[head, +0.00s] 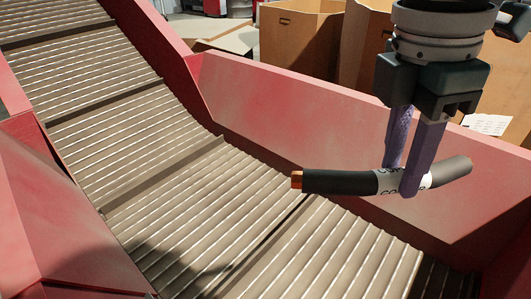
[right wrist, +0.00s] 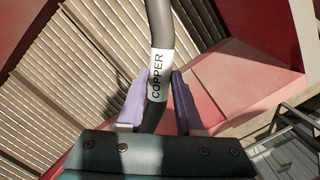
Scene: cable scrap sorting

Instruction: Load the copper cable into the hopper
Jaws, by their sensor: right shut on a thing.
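The copper cable (head: 345,182) is a thick black piece with a bare copper end at its left and a white label. My right gripper (head: 402,180) is shut on it around the label and holds it roughly level. In the right wrist view the cable (right wrist: 158,22) runs up between the purple fingers (right wrist: 157,105), and its label reads COPPER. The hopper (head: 275,105) has red sloped walls and a ribbed conveyor floor (head: 215,200). The cable is in the air over the hopper's right part. My left gripper is not in view.
Open cardboard boxes (head: 300,38) stand behind the hopper's back wall. The ribbed belt climbs to the upper left between red side walls and looks empty. A metal frame (right wrist: 290,135) shows at the right in the right wrist view.

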